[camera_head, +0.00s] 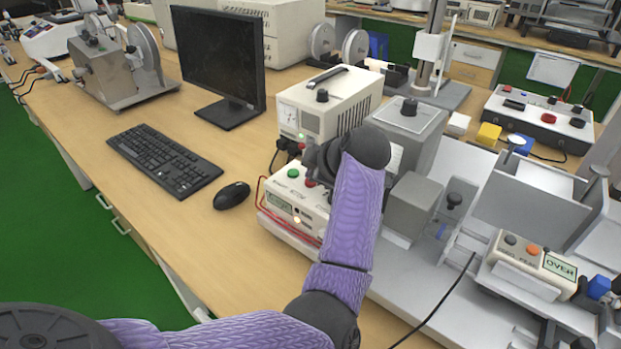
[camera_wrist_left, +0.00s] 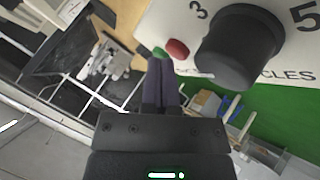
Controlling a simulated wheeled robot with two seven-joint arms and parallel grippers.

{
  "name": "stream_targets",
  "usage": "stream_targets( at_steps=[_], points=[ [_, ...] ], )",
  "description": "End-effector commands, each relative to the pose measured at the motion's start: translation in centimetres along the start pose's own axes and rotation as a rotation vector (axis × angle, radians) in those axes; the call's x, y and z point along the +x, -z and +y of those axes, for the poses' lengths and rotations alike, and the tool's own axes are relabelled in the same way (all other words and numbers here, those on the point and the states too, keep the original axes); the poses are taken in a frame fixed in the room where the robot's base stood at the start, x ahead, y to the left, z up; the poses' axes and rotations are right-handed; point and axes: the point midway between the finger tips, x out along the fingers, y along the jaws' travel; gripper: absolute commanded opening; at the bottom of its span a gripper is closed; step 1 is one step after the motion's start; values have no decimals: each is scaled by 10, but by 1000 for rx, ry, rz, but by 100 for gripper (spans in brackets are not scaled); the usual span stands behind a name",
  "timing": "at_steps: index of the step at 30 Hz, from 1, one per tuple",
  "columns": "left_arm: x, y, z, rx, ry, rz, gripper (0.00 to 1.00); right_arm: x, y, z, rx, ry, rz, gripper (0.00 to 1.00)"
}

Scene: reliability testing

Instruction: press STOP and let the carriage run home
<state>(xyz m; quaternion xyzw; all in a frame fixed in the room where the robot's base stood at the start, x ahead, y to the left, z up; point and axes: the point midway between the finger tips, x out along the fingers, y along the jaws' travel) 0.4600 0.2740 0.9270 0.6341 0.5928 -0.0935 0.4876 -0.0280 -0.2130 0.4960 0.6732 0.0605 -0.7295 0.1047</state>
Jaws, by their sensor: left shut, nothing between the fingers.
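The control box (camera_head: 285,205) has a green button (camera_head: 293,173), a red button (camera_head: 310,183), a small display and a lit amber lamp. My left gripper (camera_head: 317,168) is at its top, close to the red button; my wrist hides part of the box. In the left wrist view the shut, empty fingers (camera_wrist_left: 160,72) lie just below the red button (camera_wrist_left: 177,49) and the green button (camera_wrist_left: 158,52). I cannot tell whether they touch. A grey block (camera_head: 412,205) sits on the test machine to the right; I cannot tell if it is the carriage. My right gripper is not in view.
A power supply (camera_head: 325,105) stands behind the control box. A black knob (camera_wrist_left: 240,45) stands up beside the buttons. The mouse (camera_head: 231,195) and keyboard (camera_head: 165,160) lie left, with bare bench in front.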

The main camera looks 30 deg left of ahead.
Motion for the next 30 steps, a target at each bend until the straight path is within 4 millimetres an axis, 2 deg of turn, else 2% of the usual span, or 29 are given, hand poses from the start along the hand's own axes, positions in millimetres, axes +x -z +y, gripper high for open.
stream_targets(
  at_steps=[13, 30],
  points=[
    [1, -1, -1, 0, 1, 0, 0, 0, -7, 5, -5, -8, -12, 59],
    [6, -4, -4, 1, 1, 0, 0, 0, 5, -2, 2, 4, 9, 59]
  ],
)
